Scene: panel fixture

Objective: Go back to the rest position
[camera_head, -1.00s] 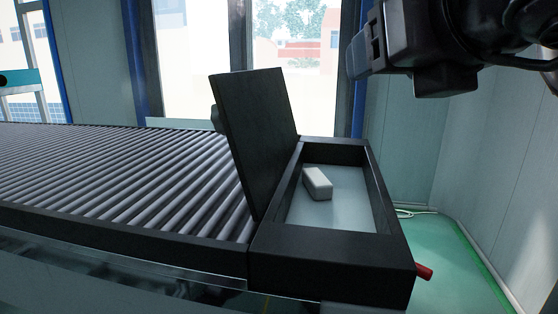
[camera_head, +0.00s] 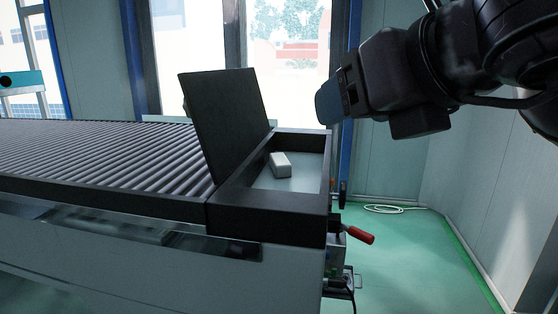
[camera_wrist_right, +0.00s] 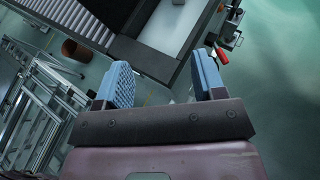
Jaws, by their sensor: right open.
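My right gripper (camera_head: 328,104) is raised at the upper right of the head view, to the right of the open box and apart from it. In the right wrist view its two blue fingers (camera_wrist_right: 160,84) stand apart with nothing between them. The black box (camera_head: 268,209) at the conveyor's end has its dark lid (camera_head: 222,118) standing open, tilted back to the left. A small white block (camera_head: 280,164) lies inside on the pale floor of the box. My left gripper is not in view.
A roller conveyor (camera_head: 95,155) runs left from the box. A red-handled clamp (camera_head: 358,235) sticks out at the box's right side. A white cable (camera_head: 385,209) lies on the green floor, which is open at right. A metal frame (camera_wrist_right: 45,100) shows in the wrist view.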

